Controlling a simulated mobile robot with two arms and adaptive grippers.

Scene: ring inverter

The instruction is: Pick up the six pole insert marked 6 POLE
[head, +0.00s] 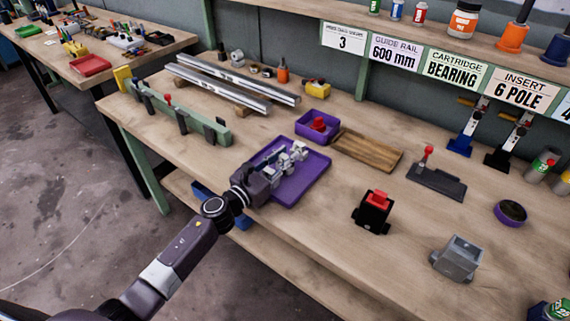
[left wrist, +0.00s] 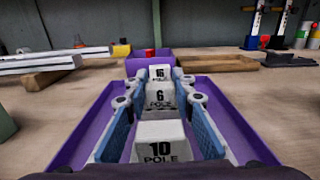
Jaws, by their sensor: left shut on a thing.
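The six pole insert (left wrist: 160,97) is a pale block marked 6 POLE, in the middle of a row of three in the left wrist view. My left gripper (left wrist: 160,100) is shut on it, with blue-padded fingers along both its sides. The insert marked 10 POLE (left wrist: 160,143) is nearer the wrist, also between the fingers. A third insert (left wrist: 160,73), whose mark looks like 16, is beyond. The row is over the purple tray (head: 308,178). In the head view my left gripper (head: 284,160) covers much of the inserts. My right gripper is not in view.
Behind the tray are a purple bin (head: 330,133) with a red part and a wooden tray (head: 367,150). Metal rails (head: 225,83) lie to the far left. A black-and-red fixture (head: 373,212) and a grey block (head: 458,258) stand to the right, with bare bench between.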

